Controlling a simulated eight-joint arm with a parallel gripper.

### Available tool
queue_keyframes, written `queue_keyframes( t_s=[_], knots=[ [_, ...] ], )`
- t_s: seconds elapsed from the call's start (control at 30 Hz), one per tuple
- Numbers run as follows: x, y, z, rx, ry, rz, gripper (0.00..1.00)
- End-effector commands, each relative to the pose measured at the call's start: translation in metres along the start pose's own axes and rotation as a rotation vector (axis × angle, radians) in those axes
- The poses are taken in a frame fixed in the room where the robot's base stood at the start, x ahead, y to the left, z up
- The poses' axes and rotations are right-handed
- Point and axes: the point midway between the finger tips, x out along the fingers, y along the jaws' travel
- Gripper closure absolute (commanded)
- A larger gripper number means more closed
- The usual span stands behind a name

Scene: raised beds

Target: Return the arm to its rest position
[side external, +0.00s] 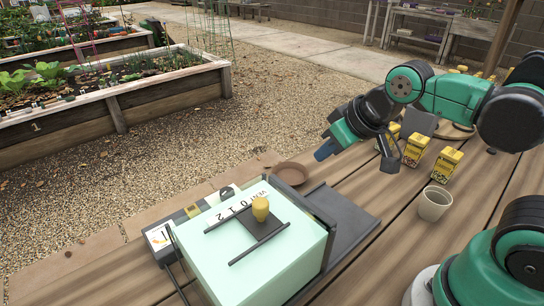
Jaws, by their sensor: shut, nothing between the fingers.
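My gripper (388,162) hangs at the end of my green and black arm, above the wooden table in the right half of the view. Its fingers are shut and hold nothing. It is up and to the right of the mint-green box and close to the yellow cartons, apart from the table as far as I can tell. My arm reaches in from the right edge, with its elbow raised.
A mint-green box (268,272) with a yellow knob (261,207) stands at front centre. A brown bowl (291,172), a white cup (434,204) and several yellow cartons, one at right (445,166), stand nearby. A raised bed (165,98) lies beyond the gravel.

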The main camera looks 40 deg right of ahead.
Motion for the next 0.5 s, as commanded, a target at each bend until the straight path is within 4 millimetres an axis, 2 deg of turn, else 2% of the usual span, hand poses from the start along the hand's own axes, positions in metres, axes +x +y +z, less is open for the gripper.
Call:
queue_keyframes(
  t_s=[0.13,0.5],
  knots=[
    [0.0015,0.0057,0.0099,0.021,0.029,0.013,1.00],
    [0.0016,0.0059,0.0103,0.022,0.032,0.013,1.00]
  ],
)
